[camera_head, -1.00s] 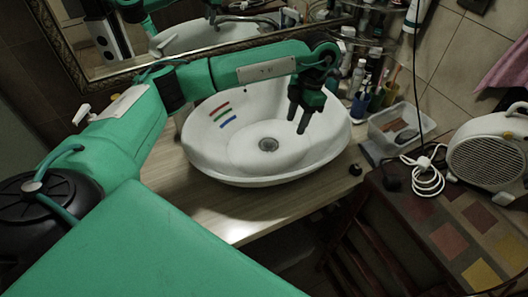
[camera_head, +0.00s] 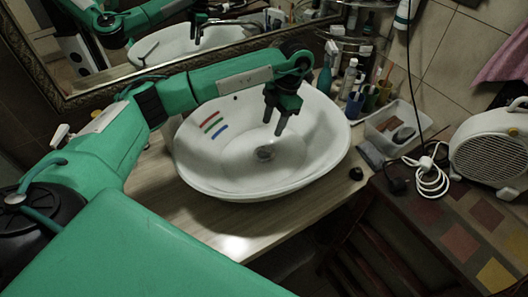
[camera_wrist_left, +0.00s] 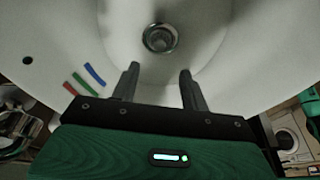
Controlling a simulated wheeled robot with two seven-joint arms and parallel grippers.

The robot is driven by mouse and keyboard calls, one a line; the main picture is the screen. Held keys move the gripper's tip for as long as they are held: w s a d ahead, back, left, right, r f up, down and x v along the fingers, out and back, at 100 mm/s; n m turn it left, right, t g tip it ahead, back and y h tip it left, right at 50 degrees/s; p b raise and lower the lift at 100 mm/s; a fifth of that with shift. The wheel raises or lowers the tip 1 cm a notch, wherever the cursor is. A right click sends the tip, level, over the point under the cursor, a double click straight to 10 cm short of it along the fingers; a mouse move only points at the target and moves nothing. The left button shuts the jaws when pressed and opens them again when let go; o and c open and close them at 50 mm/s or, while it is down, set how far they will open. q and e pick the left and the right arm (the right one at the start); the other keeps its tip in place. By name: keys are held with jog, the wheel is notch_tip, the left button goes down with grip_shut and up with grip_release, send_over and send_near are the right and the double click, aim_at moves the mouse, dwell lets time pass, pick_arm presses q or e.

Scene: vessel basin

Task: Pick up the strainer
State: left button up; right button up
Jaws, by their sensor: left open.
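The strainer (camera_head: 265,154) is a small round metal piece at the drain in the bottom of the white basin (camera_head: 335,125). In the left wrist view the strainer (camera_wrist_left: 160,38) lies beyond my fingertips, near the top middle. My left gripper (camera_head: 274,127) hangs over the basin, fingers pointing down, above and a little to the right of the strainer in the head view. It is open and empty; in the left wrist view its two fingers (camera_wrist_left: 158,68) stand apart with bare basin between them. My right gripper is not in view.
Red, green and blue stripes (camera_head: 213,124) mark the basin's left inner wall. Bottles and cups (camera_head: 371,98), a clear plastic tray (camera_head: 380,127) and a white heater (camera_head: 487,152) stand to the right. A framed mirror (camera_head: 95,92) is behind. The wooden counter (camera_head: 215,226) is clear in front.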

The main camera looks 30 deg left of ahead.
aim_at(265, 149)
pick_arm(q)
jog(key=x, duration=0.3)
jog(key=shift+a+f+p, duration=0.15)
jog(key=shift+f+p, duration=0.15)
jog(key=shift+p, duration=0.1)
jog(key=shift+s+f, duration=0.15)
jog(key=shift+f, duration=0.2)
jog(key=p+x, duration=0.2)
jog(key=x, duration=0.2)
jog(key=shift+f, duration=0.2)
jog(key=shift+f+p, duration=0.25)
jog(key=shift+p, duration=0.05)
jog(key=shift+f, duration=0.1)
jog(key=shift+c, duration=0.5)
grip_shut()
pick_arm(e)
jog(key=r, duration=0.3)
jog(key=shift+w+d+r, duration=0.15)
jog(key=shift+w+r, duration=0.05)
